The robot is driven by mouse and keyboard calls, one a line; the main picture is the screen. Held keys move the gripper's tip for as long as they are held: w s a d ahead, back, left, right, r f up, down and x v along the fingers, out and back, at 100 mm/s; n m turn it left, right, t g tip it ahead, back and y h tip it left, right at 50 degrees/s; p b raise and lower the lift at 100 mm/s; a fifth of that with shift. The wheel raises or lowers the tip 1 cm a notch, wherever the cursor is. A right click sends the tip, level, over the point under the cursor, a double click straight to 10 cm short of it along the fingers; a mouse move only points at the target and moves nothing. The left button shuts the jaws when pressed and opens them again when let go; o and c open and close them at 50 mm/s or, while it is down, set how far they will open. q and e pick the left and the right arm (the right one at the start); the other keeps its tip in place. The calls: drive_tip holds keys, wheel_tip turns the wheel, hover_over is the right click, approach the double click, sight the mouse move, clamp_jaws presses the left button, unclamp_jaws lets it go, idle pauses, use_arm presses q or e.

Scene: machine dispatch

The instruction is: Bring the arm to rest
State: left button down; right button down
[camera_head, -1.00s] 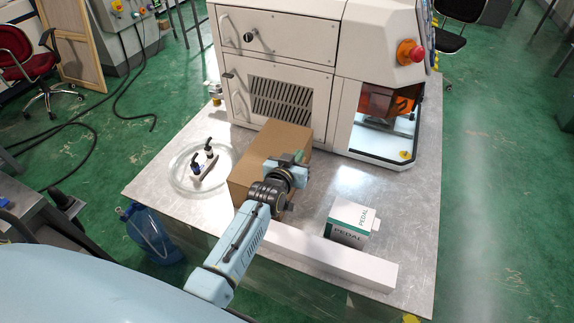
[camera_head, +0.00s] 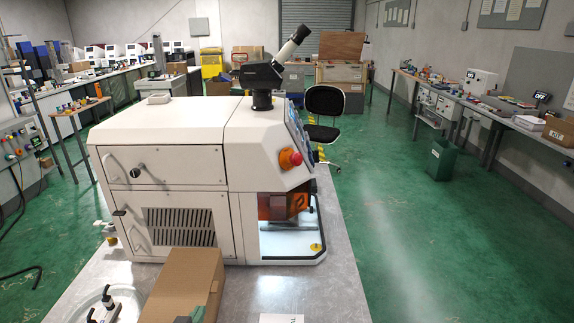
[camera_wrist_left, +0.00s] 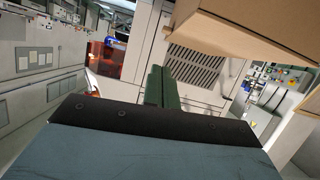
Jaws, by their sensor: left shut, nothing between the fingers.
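My left gripper (camera_head: 198,314) shows only as a small green and blue part at the bottom edge of the head view, in front of the cardboard box (camera_head: 188,282). In the left wrist view its green fingers (camera_wrist_left: 161,87) are together with nothing between them. The cardboard box (camera_wrist_left: 262,28) is close by at the upper right of that view. I cannot tell whether the gripper touches it. Most of my left arm is outside the head view. My right gripper is in neither view.
A big white machine (camera_head: 165,135) with a red knob and eyepiece stands on the metal table (camera_head: 345,285) behind the box. A dish with black-handled parts (camera_head: 108,304) is at the lower left.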

use_arm(q)
drive_tip(key=s+m+g, duration=0.3)
drive_tip(key=s+g, duration=0.8)
drive_tip(key=s, duration=1.5)
wheel_tip(320, 180, down, 28)
drive_tip(key=b, duration=0.6)
drive_tip(key=s+a+f+g+b, duration=0.1)
drive_tip(key=s+f+b, duration=0.2)
drive_tip(key=s+f, duration=0.6)
drive_tip(key=s+a+f+g+b, duration=0.1)
drive_tip(key=s+f+b, duration=0.3)
drive_tip(key=s+f, duration=0.5)
wheel_tip(320, 180, down, 6)
drive_tip(key=shift+a, duration=0.3)
